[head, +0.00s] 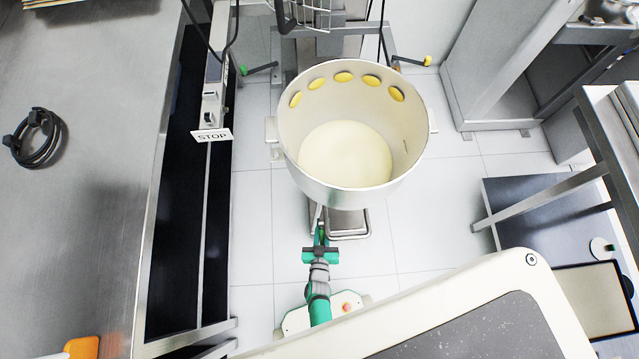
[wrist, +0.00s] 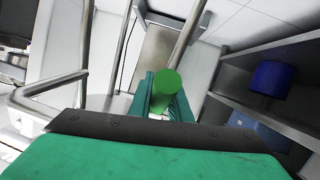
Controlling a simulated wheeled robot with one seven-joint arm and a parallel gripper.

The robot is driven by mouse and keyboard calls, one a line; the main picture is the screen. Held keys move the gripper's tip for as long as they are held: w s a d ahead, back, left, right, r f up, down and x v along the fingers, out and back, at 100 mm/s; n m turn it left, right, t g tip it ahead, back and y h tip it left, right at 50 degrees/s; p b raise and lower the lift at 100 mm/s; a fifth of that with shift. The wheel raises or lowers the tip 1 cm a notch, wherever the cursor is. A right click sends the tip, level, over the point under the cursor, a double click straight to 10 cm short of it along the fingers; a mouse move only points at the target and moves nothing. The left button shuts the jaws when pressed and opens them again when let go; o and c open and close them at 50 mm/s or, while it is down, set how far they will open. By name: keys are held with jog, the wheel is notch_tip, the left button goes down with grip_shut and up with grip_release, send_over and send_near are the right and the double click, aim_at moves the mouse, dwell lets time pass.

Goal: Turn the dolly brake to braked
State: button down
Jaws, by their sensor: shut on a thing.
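A large cream bowl (head: 345,190) stands over a grey dolly (head: 350,222) on the tiled floor, and it hides most of the dolly. My gripper (head: 320,236) reaches in at the front of the dolly, just below the bowl. In the wrist view my gripper (wrist: 163,88) has its green fingers shut on a green round-ended brake handle (wrist: 168,82). The fingers lie on both sides of the handle. The brake's pivot and its marks are hidden, so I cannot tell its setting.
Lever knobs, green (head: 243,70) and yellow (head: 427,61), flank the mixer behind. Shelving (head: 535,200) stands at right. Floor between is clear.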

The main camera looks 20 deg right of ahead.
jog(key=shift+s+g, duration=0.25)
jog(key=shift+g, duration=0.05)
jog(key=c, duration=1.6)
grip_release()
jog(key=shift+w+r, duration=0.1)
jog(key=shift+c, duration=0.2)
jog(key=shift+a, duration=0.1)
jog(key=v, duration=1)
jog(key=shift+s+r, duration=0.25)
jog(key=shift+s, duration=0.15)
